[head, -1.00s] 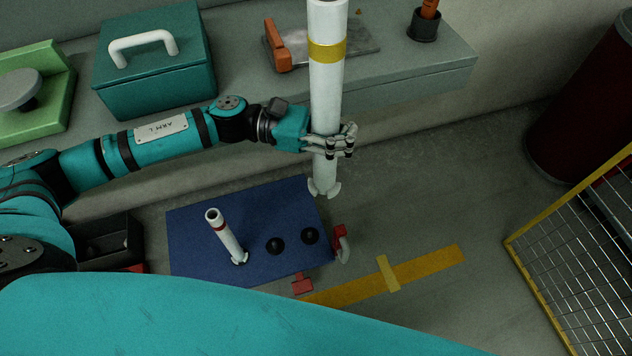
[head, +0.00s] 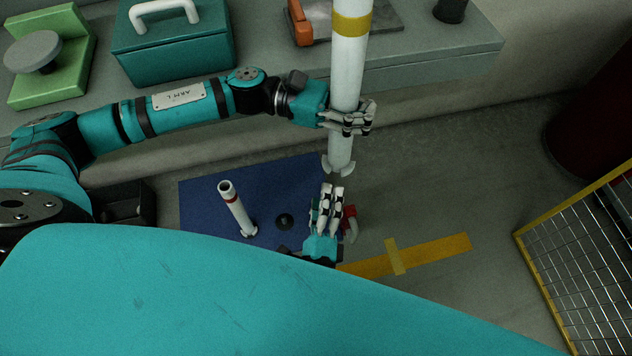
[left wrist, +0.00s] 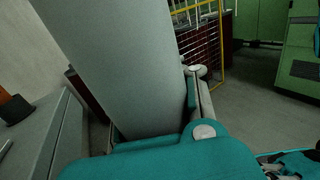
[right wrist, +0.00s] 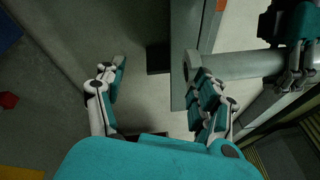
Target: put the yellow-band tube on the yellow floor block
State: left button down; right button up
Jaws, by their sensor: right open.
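The yellow-band tube (head: 347,70), long and white, hangs nearly upright in my left gripper (head: 348,118), which is shut around its lower part. Its flared lower end is clear of the floor. The tube fills much of the left wrist view (left wrist: 115,60) and also shows in the right wrist view (right wrist: 240,65). My right gripper (head: 332,190) is just below the tube's lower end, fingers pointing up. The right wrist view shows its fingers (right wrist: 155,80) spread, with the tube's end near one finger. I cannot make out a yellow floor block, only a yellow floor strip (head: 430,254) with a short crosspiece.
A blue mat (head: 205,205) holds a red-band tube (head: 238,210), tilted in view, and a black peg (head: 285,221). A red piece (head: 349,218) sits beside my right gripper. A bench (head: 440,55) runs behind; a yellow-framed mesh (head: 575,270) stands right.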

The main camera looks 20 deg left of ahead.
aim_at(337, 142)
jog(key=s+r+m+h, duration=0.4)
jog(key=r+m+h, duration=0.2)
jog(key=r+m, duration=1)
jog(key=shift+m, duration=0.5)
jog(key=w, duration=0.7)
jog(key=w+f, duration=0.1)
jog(key=w, duration=0.3)
jog(key=shift+w+d, duration=0.3)
jog(key=shift+c, duration=0.2)
jog(key=c, duration=1.4)
pick_arm(q)
jog(key=c, duration=1.2)
grip_release()
pick_arm(e)
grip_shut()
